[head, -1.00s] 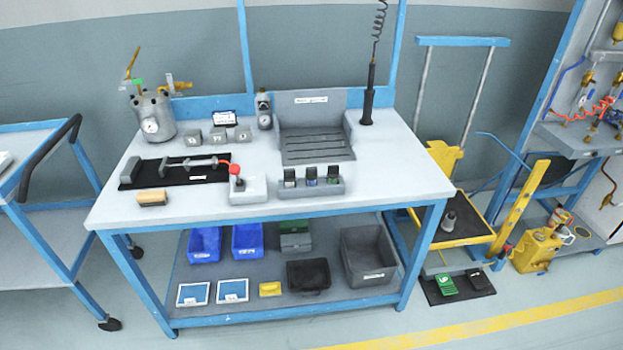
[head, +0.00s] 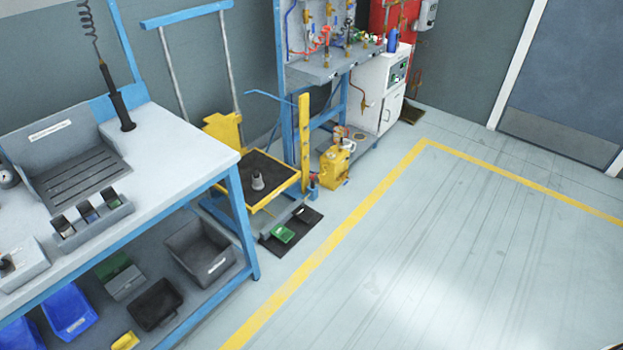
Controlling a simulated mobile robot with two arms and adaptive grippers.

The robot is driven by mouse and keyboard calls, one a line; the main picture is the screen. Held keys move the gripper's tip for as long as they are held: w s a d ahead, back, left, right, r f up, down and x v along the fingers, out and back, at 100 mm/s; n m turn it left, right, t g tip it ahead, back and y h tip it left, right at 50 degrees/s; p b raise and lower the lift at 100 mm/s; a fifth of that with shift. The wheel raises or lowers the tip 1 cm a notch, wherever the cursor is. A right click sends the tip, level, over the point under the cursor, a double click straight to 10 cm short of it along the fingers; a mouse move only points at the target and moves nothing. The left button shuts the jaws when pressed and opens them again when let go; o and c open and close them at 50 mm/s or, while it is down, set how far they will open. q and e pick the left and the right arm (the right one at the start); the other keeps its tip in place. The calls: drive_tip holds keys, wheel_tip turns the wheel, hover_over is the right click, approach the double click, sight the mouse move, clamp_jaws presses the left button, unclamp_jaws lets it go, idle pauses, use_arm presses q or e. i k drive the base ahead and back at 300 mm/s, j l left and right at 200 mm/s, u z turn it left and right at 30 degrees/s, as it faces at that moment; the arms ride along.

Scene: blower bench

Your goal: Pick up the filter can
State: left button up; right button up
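No object in view can be told for certain as the filter can. A small grey can-like part with a wider base (head: 258,181) stands upright on the dark top of the yellow-edged lift cart (head: 283,196), right of the bench. Several small dark-topped containers (head: 87,212) sit in a grey holder on the bench; their details are too small to tell. Neither of my grippers shows in the head view.
The blue-framed bench (head: 180,146) fills the left, with bins on its lower shelf. Pedals lie on a black mat (head: 303,216) before the cart. A yellow canister (head: 335,166) stands farther right. Open floor (head: 440,260) spreads right of the yellow line.

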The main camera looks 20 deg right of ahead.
sight(258, 184)
drive_tip(key=z, duration=0.1)
drive_tip(key=u, duration=0.6)
drive_tip(key=i+l+u, duration=0.2)
drive_tip(key=l+u, duration=0.2)
drive_tip(key=i+l+u, duration=0.15)
drive_tip(key=l+u, duration=0.25)
drive_tip(key=l, duration=0.15)
drive_tip(key=l+u, duration=0.8)
drive_tip(key=l, duration=0.25)
